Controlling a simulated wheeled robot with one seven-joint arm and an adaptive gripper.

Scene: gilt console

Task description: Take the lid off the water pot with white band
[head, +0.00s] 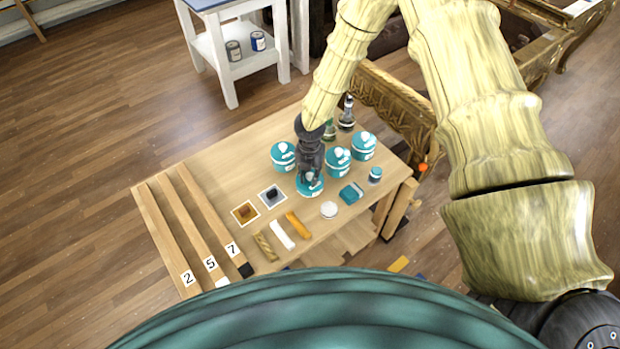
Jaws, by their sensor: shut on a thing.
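Several teal pots with pale lid knobs stand on the wooden table (222,168). My gripper (311,180) points down over the front pot (309,191) and is shut at its top, on what looks like the lid's knob. The gripper hides most of that lid, and I cannot tell whether the lid sits on the pot or is raised. The other pots are the left pot (284,158), the pot to the right (338,163) and the far right pot (363,147). A white band is too small to make out on any of them.
A small teal jar (375,175), a teal block (350,193) and a white disc (328,210) lie close to the right. Sample squares (272,196) and numbered wooden strips (188,235) lie left. A carved gilt piece (395,105) borders the table's back.

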